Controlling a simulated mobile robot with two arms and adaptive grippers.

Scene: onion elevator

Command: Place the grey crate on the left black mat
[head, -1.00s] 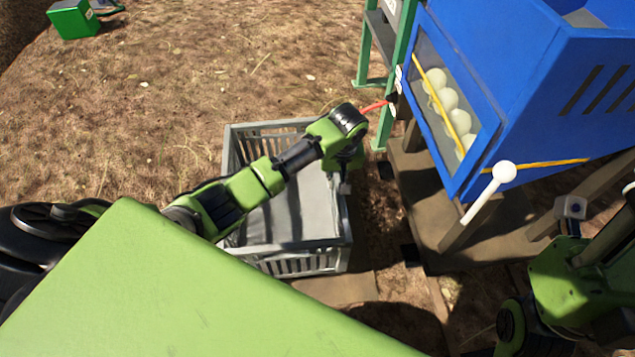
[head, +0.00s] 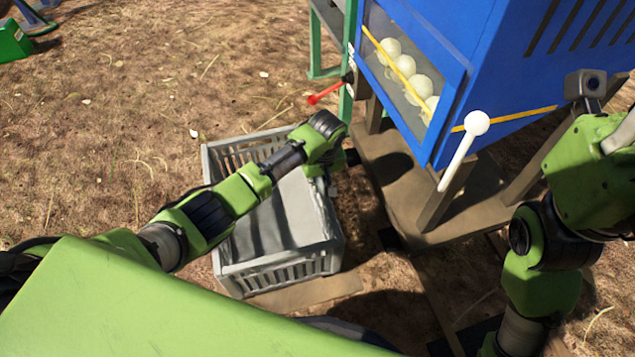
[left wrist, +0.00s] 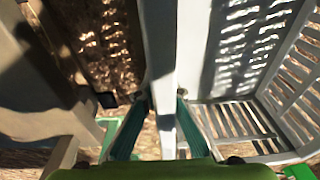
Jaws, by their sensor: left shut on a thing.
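The grey crate (head: 228,271) is a slatted open box, low beside the blue machine in the head view. It is turned a little in the picture. My left gripper (head: 325,172) reaches over the crate and is shut on its right-hand rim. In the left wrist view the teal fingers (left wrist: 160,112) sit on either side of the pale crate rim (left wrist: 160,48). The inside of the crate, to the right there, looks empty. I cannot make out the left black mat. My right arm is at the right of the head view; its fingertips do not show.
The blue machine (head: 500,60), with several white balls behind its window, stands on a wooden stand (head: 395,195) close right of the crate. A white-knobbed lever (head: 463,150) juts from it. A brown board (head: 305,293) lies by the crate's near side. Bare ground is free to the left.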

